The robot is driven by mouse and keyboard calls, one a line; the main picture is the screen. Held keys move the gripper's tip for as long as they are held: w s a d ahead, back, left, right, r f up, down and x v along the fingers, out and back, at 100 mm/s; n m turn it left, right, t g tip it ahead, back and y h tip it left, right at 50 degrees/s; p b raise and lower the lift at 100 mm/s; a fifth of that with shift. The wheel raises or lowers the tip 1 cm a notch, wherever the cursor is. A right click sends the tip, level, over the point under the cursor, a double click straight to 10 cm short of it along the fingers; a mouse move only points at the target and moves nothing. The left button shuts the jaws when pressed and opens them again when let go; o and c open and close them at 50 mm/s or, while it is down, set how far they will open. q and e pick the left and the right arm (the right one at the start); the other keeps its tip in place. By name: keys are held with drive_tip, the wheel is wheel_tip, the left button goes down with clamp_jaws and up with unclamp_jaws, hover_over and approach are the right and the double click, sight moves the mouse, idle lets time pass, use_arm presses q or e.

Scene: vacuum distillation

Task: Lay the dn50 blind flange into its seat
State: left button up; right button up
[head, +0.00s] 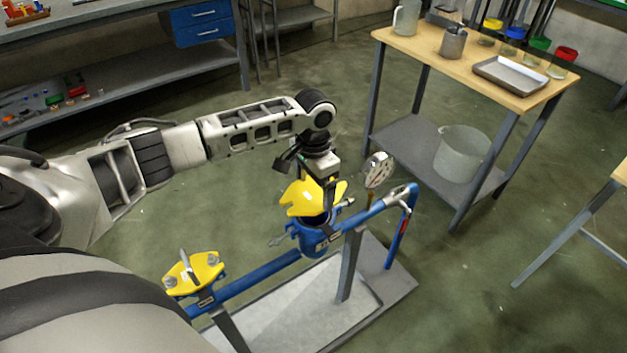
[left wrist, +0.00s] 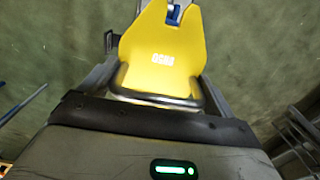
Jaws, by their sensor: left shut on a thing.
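The yellow DN50 blind flange (head: 300,198) is under my left gripper (head: 319,178), which is shut on it. In the left wrist view the flange (left wrist: 165,50) fills the top middle, with its marking upside down and a dark bar across its near edge. In the head view the flange is tilted, right over the blue fitting (head: 317,238) of the pipe stand. I cannot tell whether flange and fitting touch. The fitting's top opening is mostly hidden by the flange. My right gripper is not in view.
A second yellow flange (head: 197,271) with clamps sits at the left of the blue pipe (head: 262,273). A round gauge (head: 379,169) and a blue elbow pipe (head: 400,195) stand close on the right. A wooden-topped table (head: 480,60) is behind; the floor between is clear.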

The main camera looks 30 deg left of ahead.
sight(314, 192)
use_arm(q)
wheel_tip(314, 192, down, 2)
drive_tip(key=shift+f+b, duration=0.15)
drive_tip(key=shift+b, duration=0.3)
drive_tip(key=shift+f, duration=0.55)
drive_tip(key=shift+f+b, duration=0.35)
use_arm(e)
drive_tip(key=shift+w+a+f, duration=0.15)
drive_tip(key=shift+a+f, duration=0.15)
use_arm(q)
drive_tip(key=shift+r, duration=0.1)
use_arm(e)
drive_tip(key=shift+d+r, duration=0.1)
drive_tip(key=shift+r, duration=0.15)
use_arm(q)
drive_tip(key=shift+p, duration=0.35)
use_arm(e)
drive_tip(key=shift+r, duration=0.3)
use_arm(q)
drive_tip(key=shift+p, duration=0.85)
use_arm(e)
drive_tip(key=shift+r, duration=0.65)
use_arm(q)
drive_tip(key=shift+f+b, duration=0.35)
drive_tip(key=shift+f, duration=0.5)
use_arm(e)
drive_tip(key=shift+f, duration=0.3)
